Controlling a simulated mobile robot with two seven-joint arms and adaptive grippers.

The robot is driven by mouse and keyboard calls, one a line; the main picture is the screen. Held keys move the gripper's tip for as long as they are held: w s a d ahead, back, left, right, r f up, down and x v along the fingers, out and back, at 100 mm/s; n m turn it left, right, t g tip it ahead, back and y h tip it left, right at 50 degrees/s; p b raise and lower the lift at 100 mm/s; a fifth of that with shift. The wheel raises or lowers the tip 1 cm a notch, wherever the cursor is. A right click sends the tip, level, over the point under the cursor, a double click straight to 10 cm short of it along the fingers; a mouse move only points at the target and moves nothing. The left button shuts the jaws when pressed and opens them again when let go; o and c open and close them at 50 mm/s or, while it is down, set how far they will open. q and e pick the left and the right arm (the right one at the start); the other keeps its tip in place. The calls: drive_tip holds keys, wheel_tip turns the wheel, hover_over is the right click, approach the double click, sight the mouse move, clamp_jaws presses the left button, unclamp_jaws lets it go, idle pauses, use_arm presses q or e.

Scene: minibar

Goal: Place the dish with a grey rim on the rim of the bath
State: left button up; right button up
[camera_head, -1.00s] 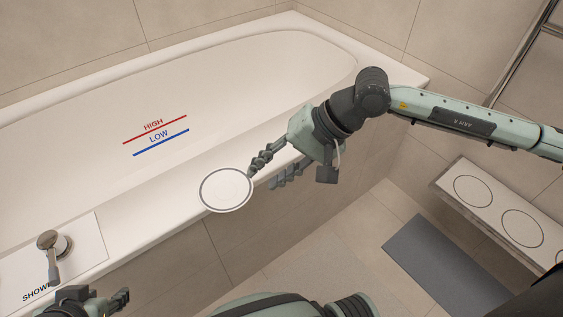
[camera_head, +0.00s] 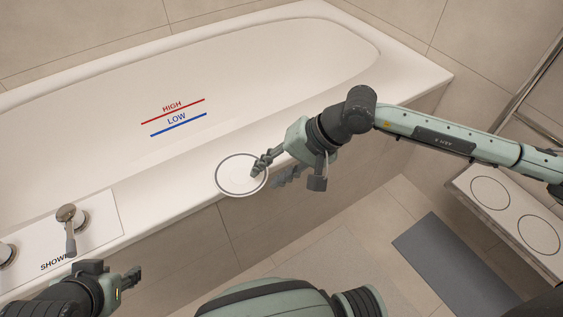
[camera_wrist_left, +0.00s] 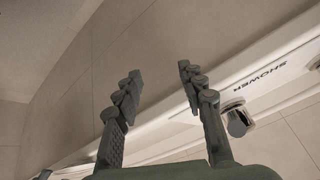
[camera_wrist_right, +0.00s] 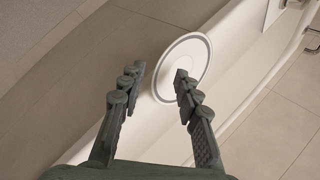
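The white dish with a grey rim (camera_head: 224,187) lies over the near rim of the bath (camera_head: 160,226), its front part past the outer edge. I cannot tell whether it fully rests there. My right gripper (camera_head: 274,172) is open at the dish's right side. One finger overlaps the dish in the head view; the other is outside its edge. In the right wrist view the dish (camera_wrist_right: 184,62) shows beyond the spread fingers, partly behind the right finger. My left gripper (camera_head: 127,288) is open and empty by the bath's front, near the shower panel; its spread fingers show in the left wrist view (camera_wrist_left: 158,80).
Shower controls (camera_head: 70,222) stand on the rim at the left. A white bench (camera_head: 515,220) with round outlines is at the right. A grey mat (camera_head: 450,265) lies on the floor. The rim right of the dish is clear.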

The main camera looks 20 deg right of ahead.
drive_tip(key=shift+w+a+f, duration=0.1)
drive_tip(key=shift+a+f, duration=0.2)
drive_tip(key=shift+f, duration=0.15)
clamp_jaws()
